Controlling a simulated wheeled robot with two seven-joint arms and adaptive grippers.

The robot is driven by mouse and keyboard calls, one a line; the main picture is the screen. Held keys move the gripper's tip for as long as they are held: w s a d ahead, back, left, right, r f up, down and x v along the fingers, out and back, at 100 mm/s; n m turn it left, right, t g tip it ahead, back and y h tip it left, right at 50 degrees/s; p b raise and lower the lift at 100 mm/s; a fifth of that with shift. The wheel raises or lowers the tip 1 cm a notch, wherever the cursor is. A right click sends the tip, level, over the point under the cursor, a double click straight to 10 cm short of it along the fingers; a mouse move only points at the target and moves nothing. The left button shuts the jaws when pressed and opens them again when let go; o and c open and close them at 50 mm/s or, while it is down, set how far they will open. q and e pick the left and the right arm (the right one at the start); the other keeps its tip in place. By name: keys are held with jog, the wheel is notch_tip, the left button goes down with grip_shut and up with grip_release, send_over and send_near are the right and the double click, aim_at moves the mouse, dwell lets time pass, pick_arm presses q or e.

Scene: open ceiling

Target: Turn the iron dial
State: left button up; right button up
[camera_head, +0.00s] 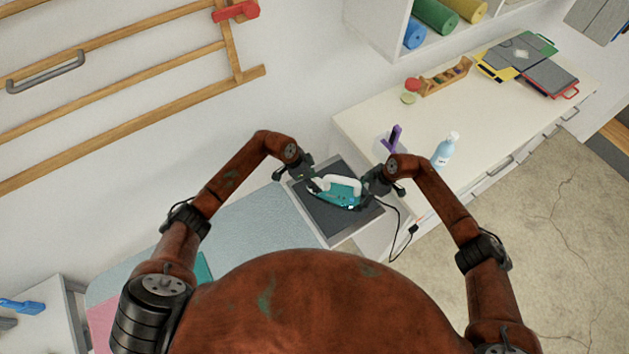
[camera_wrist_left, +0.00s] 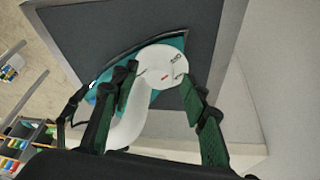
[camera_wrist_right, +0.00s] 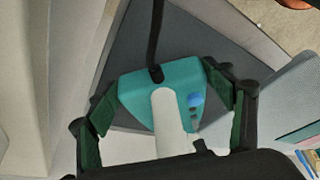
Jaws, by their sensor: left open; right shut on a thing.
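The teal and white iron (camera_head: 340,192) rests on a dark grey pad (camera_head: 315,212) at the end of the ironing board, between my two grippers. In the left wrist view its round white top (camera_wrist_left: 163,66) bears small dark and red marks; this looks like the dial. My left gripper (camera_head: 316,185) is open, with its fingers on either side of this white part. My right gripper (camera_head: 368,189) is shut on the iron's teal rear end, which shows in the right wrist view (camera_wrist_right: 140,98) between the fingers, with a blue round part (camera_wrist_right: 195,100) beside the white handle.
A black cord (camera_wrist_right: 155,40) runs from the iron's rear. A white counter (camera_head: 365,125) on the right holds a blue bottle (camera_head: 444,151), a purple item (camera_head: 394,137) and folders (camera_head: 520,52). The light blue board surface (camera_head: 250,228) is mostly clear.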

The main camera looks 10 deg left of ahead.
pick_arm(q)
jog(key=shift+c, duration=0.5)
grip_shut()
jog(key=shift+a+m, duration=0.1)
jog(key=shift+m, duration=0.2)
jog(key=m, duration=0.2)
jog(key=m+g, duration=0.2)
jog(key=m, duration=0.1)
jog(key=shift+w+m, duration=0.3)
jog(key=m+g, duration=0.1)
jog(key=m, duration=0.2)
jog(key=m+g, duration=0.1)
jog(key=m, duration=0.1)
jog(key=shift+w+m+y, duration=0.1)
jog(key=shift+m+y, duration=0.2)
jog(key=shift+m, duration=0.1)
jog(key=shift+g, duration=0.3)
jog(key=shift+o, duration=0.5)
grip_release()
